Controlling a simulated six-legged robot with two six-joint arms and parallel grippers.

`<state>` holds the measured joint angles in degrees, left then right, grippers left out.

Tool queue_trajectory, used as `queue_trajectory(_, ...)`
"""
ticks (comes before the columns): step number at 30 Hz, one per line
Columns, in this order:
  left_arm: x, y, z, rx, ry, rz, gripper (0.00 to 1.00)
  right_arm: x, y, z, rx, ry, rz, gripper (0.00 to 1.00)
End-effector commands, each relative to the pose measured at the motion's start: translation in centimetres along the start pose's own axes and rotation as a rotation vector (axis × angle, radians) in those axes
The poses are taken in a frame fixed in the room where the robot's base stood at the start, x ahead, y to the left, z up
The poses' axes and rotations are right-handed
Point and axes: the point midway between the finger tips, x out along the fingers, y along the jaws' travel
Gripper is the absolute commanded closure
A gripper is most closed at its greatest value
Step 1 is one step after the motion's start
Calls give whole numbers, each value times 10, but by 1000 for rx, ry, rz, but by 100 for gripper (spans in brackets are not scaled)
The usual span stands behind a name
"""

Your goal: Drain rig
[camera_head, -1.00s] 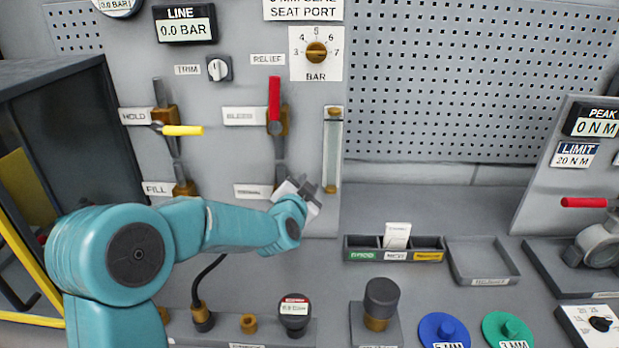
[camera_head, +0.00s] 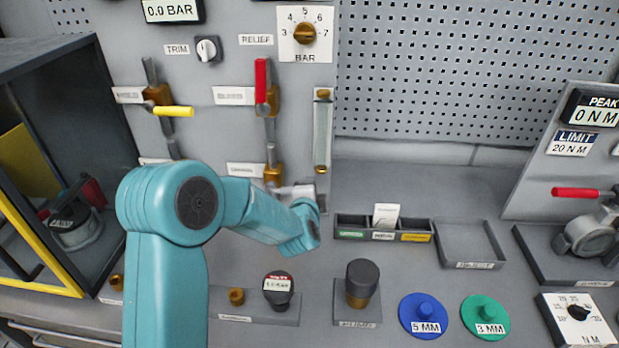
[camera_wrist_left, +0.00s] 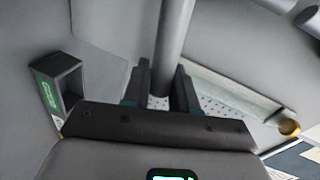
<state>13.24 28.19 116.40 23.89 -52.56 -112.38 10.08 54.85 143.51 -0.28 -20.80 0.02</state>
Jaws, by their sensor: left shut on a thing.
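My left gripper (camera_head: 300,190) is at the wall panel, beside the lower brass valve (camera_head: 273,174) under the red-handled bleed valve (camera_head: 262,82). In the left wrist view my left gripper (camera_wrist_left: 160,82) has its two dark fingers closed around a grey rod (camera_wrist_left: 173,45). I cannot tell which part of the rig the rod belongs to. The yellow-handled hold valve (camera_head: 174,111) is to the left. A clear sight tube (camera_head: 322,135) stands just right of the bleed line. The gauge above reads 0.0 BAR (camera_head: 170,10). My right gripper is out of view.
A three-part bin (camera_head: 350,226) and an empty tray (camera_head: 468,245) sit right of my left arm. Blue (camera_head: 424,313) and green (camera_head: 486,315) discs and a dark-capped fitting (camera_head: 361,280) lie in front. An open cabinet (camera_head: 60,130) is at the left.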

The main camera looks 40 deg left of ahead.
Motion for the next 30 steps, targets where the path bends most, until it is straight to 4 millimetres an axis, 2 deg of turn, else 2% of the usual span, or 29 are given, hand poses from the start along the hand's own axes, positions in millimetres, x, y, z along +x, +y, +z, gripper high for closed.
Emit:
queue_trajectory(9, 3, 16, -4, 130, -25, 7, 100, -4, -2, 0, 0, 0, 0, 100)
queue_trajectory(26, 5, 23, -4, 160, -35, 15, 100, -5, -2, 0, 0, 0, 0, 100)
queue_trajectory(27, 5, 23, -4, 159, -35, 15, 70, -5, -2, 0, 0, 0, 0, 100)
queue_trajectory(28, 5, 23, -4, 159, -35, 15, 60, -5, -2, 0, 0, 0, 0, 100)
queue_trajectory(29, 5, 23, -4, 159, -35, 14, 55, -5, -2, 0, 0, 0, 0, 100)
queue_trajectory(30, 5, 22, -4, 159, -36, 13, 55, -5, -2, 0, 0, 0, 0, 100)
